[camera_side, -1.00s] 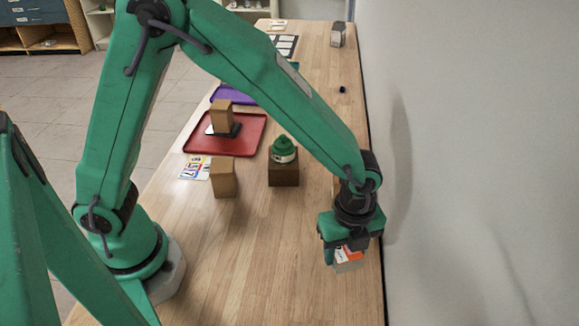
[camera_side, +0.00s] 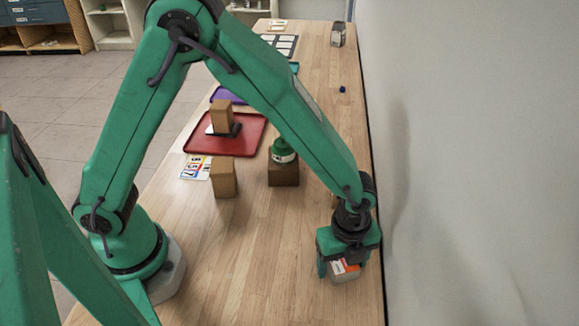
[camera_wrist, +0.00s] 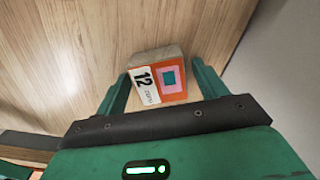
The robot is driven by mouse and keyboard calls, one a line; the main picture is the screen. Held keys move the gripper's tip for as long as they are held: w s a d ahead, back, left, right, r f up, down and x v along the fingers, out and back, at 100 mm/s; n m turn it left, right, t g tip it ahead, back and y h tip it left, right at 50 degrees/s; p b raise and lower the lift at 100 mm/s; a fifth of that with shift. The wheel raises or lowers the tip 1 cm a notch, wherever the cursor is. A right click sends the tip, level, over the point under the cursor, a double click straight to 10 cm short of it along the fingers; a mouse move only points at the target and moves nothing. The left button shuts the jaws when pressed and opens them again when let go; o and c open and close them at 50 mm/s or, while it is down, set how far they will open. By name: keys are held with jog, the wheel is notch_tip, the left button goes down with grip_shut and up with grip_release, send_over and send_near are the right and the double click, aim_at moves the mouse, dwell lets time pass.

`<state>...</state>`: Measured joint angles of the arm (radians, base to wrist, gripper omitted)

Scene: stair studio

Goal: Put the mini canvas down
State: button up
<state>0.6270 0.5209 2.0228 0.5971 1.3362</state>
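The mini canvas (camera_wrist: 160,84) is a small block with an orange face, a pink and teal square picture and a white strip marked 12. In the wrist view it sits between my gripper's fingertips (camera_wrist: 160,78), slightly turned. In the side view, my gripper (camera_side: 348,268) points down near the right edge of the table, with the canvas (camera_side: 345,272) low between the fingers. I cannot tell whether its underside touches the wood.
A wall runs close along the right table edge. A brown block with a green-topped object (camera_side: 284,152), another cardboard-brown block (camera_side: 223,178), cards (camera_side: 194,168) and a red tray (camera_side: 240,140) stand to the left and farther back. The wood (camera_side: 260,250) left of my gripper is clear.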

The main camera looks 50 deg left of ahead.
aim_at(343, 261)
jog(key=shift+r, duration=0.15)
notch_tip(343, 261, up, 12)
dwell(1.0)
dwell(0.4)
jog(key=s+a+r+n+t+h, duration=0.1)
jog(key=a+r+n, duration=0.4)
jog(key=a, duration=0.2)
jog(key=s+a+r+n+t, duration=0.1)
jog(key=a+r+n+t, duration=0.1)
jog(key=a+r+n, duration=0.4)
jog(key=s+a+r+n+t+y, duration=0.1)
jog(key=s+a+n+t, duration=0.1)
jog(key=s+a+n, duration=0.6)
jog(key=shift+s+a+n+t, duration=0.3)
jog(key=shift+s+a+n, duration=0.1)
jog(key=shift+a+n, duration=1.25)
jog(key=shift+d, duration=0.1)
